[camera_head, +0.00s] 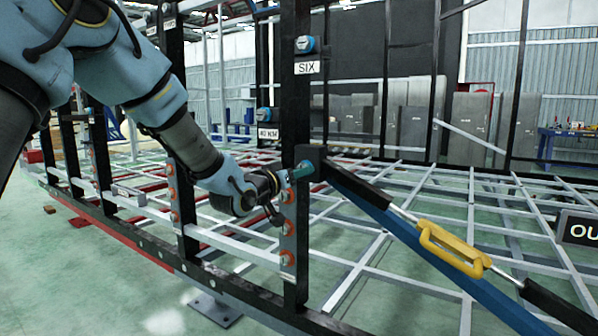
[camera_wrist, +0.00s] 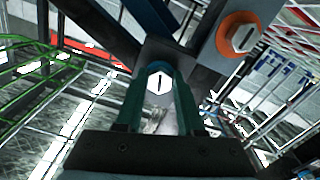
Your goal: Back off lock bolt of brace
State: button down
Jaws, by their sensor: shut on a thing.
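The brace (camera_head: 395,225) is a blue bar running from the black post down to the lower right, with a yellow turnbuckle (camera_head: 450,250) along it. My gripper (camera_head: 302,171) is at the post beside the brace's upper end. In the wrist view, the green fingers of my gripper (camera_wrist: 159,92) are shut on the lock bolt (camera_wrist: 159,80), one finger on each side. Its head is pale and hexagonal with a dark slot line, and has a blue collar. In the head view the bolt is mostly hidden by the fingers.
A bolt with an orange collar (camera_wrist: 240,36) sits close by, upper right in the wrist view. Several orange-collared bolts (camera_head: 287,258) line the posts. Frame rails (camera_head: 380,240) spread behind.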

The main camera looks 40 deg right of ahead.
jog(key=n, duration=0.2)
jog(key=n+p, duration=0.1)
jog(key=n, duration=0.3)
jog(key=shift+s+r+p, duration=0.1)
jog(key=shift+r+p, duration=0.15)
jog(key=shift+p, duration=0.15)
jog(key=shift+d+n, duration=0.1)
jog(key=shift+n, duration=0.2)
jog(key=c, duration=0.5)
grip_release()
jog(key=shift+f, duration=0.15)
jog(key=v, duration=1.1)
